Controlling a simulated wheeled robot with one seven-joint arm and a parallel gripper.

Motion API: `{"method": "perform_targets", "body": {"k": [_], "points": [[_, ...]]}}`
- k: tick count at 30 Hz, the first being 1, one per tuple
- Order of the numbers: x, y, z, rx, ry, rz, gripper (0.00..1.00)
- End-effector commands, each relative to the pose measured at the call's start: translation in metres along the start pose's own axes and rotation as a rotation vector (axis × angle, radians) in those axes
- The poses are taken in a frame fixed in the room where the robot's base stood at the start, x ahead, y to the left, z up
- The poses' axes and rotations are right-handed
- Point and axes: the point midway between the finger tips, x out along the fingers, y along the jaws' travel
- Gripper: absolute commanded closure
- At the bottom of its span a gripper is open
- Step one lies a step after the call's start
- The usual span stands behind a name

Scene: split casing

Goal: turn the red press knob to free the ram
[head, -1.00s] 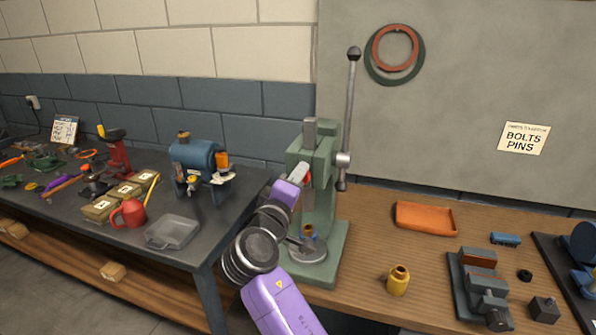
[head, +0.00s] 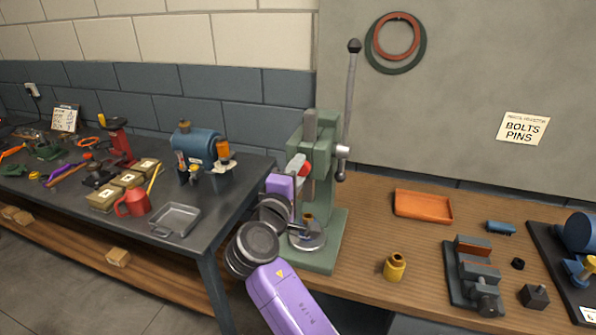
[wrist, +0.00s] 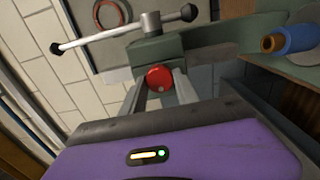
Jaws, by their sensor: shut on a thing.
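The green arbor press (head: 325,190) stands at the left end of the wooden bench. Its red knob (head: 304,168) is on the side facing my arm and shows as a round red cap (wrist: 159,78) in the wrist view. My gripper (wrist: 160,84) is shut on the red knob, with one grey finger on each side. The grey ram (head: 309,127) stands upright in the press head. A blue and brass piece (wrist: 292,40) sits on the round press plate (head: 307,238) below. My purple wrist hides part of the press in the head view.
The press lever (head: 350,105) rises up behind the press. A brass bushing (head: 394,267), an orange tray (head: 424,206) and a grey vise (head: 474,278) stand on the bench to the right. A dark table (head: 215,215) with a metal tray (head: 176,219) is on the left.

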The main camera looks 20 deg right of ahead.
Motion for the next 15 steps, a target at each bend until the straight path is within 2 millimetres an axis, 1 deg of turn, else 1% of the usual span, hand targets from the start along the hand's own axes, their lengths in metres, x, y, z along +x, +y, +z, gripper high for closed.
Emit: {"method": "perform_targets", "body": {"k": [3, 4, 6, 7, 15], "points": [[-0.0008, -0.0013, -0.0010, -0.002, 0.002, -0.002, 1.00], [-0.0008, -0.0013, -0.0010, -0.002, 0.002, -0.002, 0.60], [-0.0007, -0.0012, -0.0009, -0.001, 0.002, -0.001, 0.46], [-0.0006, -0.0011, -0.0008, -0.001, 0.002, -0.001, 0.43], [-0.0005, -0.0005, -0.0003, 0.000, 0.001, -0.001, 0.43]]}}
